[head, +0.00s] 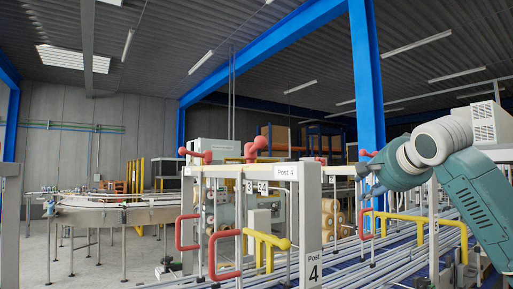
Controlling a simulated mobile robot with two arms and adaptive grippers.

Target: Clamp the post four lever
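The post with the "Post 4" sign (287,172) and a white "4" label (313,268) stands at the middle of the head view. A red lever (255,148) shows at the top left of its frame, and another red lever (196,154) is further left. I cannot tell which one belongs to post four. My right gripper (366,181) is right of the post, apart from its sign, near a small red lever end (368,153). Its fingers are small and partly hidden, so their opening is unclear. My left gripper is not in view.
Red loop handles (224,276) and yellow handles (266,240) stick out around the frames. Conveyor rails (385,262) run behind and right of the post. A curved conveyor (115,212) stands at the left, with open floor (90,265) in front of it.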

